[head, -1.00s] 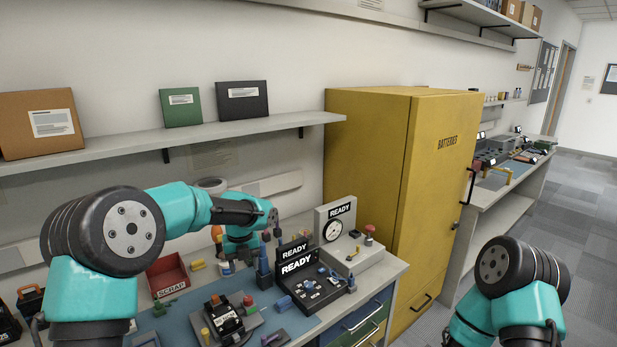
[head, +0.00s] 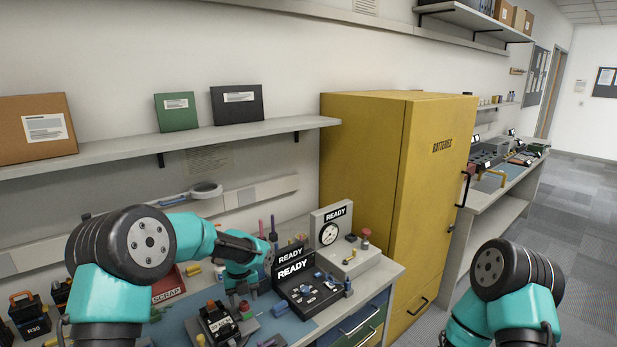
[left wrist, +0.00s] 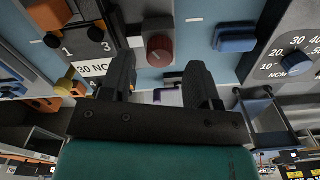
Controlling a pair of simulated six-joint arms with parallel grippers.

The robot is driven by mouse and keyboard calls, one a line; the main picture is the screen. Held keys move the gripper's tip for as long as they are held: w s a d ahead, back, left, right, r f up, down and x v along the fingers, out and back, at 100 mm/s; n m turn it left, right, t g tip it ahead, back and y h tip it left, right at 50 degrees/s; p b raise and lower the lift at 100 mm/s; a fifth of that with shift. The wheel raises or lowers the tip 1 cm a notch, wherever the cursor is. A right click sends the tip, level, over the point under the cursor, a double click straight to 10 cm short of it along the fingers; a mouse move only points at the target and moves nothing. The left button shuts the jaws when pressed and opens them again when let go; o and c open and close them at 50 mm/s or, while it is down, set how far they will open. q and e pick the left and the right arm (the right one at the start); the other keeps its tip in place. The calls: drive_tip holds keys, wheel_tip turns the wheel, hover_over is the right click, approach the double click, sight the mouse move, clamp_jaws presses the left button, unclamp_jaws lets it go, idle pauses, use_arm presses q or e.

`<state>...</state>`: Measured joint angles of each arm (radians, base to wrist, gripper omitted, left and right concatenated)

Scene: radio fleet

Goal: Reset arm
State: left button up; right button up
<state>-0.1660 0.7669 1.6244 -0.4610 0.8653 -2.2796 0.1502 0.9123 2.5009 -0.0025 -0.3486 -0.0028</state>
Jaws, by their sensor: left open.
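My left arm comes in from the left over the workbench. Its gripper (head: 243,294) is low over the bench, between the radio dock and the black READY unit, and partly hard to make out. In the left wrist view the two dark fingers (left wrist: 160,68) are apart with nothing held between them. A red knob (left wrist: 160,48) shows beyond the gap between them. My right arm is at the lower right, and its gripper is out of view.
The black READY unit (head: 308,296) and a grey READY tester with a dial (head: 340,257) stand right of my left gripper. A radio (head: 218,325) and red SCRAP bin (head: 168,287) are left of it. A yellow battery cabinet (head: 365,150) bounds the bench. Floor at right is clear.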

sight(244, 303)
use_arm(q)
drive_tip(key=shift+r, duration=0.15)
wheel_tip(244, 303, up, 15)
wheel_tip(244, 303, down, 18)
drive_tip(key=shift+r, duration=0.15)
drive_tip(key=n, duration=0.4)
drive_tip(key=shift+n, duration=3)
